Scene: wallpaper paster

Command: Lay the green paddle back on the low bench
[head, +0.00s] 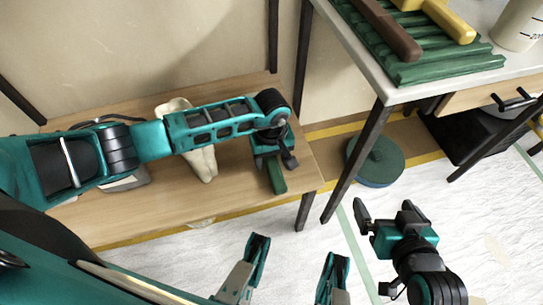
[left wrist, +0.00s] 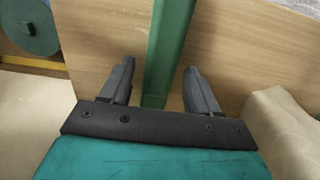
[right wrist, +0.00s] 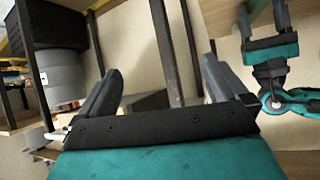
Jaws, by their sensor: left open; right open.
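The green paddle (head: 276,177) is at the right end of the wooden low bench (head: 240,213) in the head view, partly hidden by my left gripper (head: 274,163). In the left wrist view the green paddle (left wrist: 170,45) runs as a long bar between the two open fingers, with a gap on each side, and appears to lie on the bench top (left wrist: 232,40). My right gripper (head: 388,212) is open and empty, right of the bench and over the floor. The right wrist view shows its two fingers apart with nothing held.
A cream cloth-like item (head: 204,165) lies on the bench beneath my left arm. A table (head: 377,80) at upper right bears a green ribbed tray (head: 450,67) and brushes. A round green object (head: 376,160) stands below it.

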